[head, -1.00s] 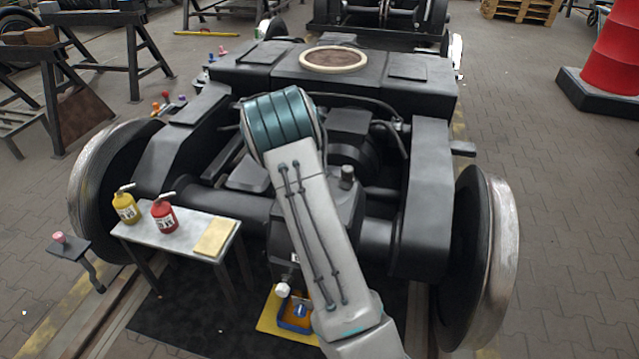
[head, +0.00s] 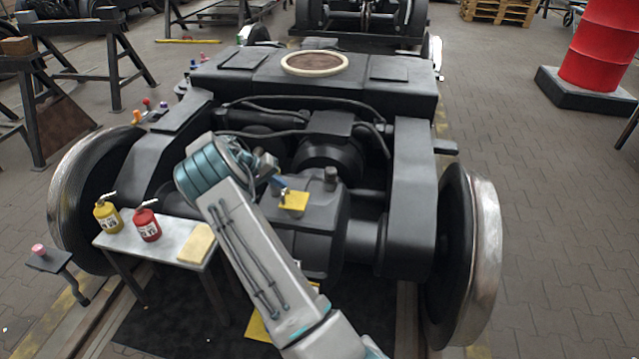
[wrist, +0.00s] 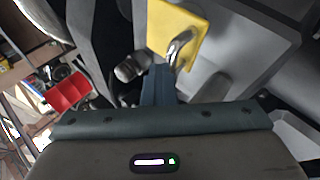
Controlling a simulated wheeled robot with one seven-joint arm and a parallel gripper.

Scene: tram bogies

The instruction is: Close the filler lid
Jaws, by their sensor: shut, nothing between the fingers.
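A yellow square plate with a bent metal handle, which looks like the filler lid (head: 294,201), is at the dark grey gearbox housing (head: 310,232) in the middle of the bogie. In the wrist view the lid (wrist: 172,22) is at the top, its shiny handle curving down towards my fingers. My gripper (head: 279,183) is shut and empty, right by the lid's handle. In the wrist view my blue fingertips (wrist: 158,72) are together beside the handle; I cannot tell if they touch it. How far the lid stands open is not clear, and the filler opening is not visible.
A small table (head: 168,240) with a yellow can (head: 107,218), a red can (head: 147,225) and a tan pad (head: 197,243) stands at left. Large wheels (head: 470,255) flank the bogie frame. Hoses (head: 300,103) cross behind the gearbox. A red drum (head: 600,45) stands far right.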

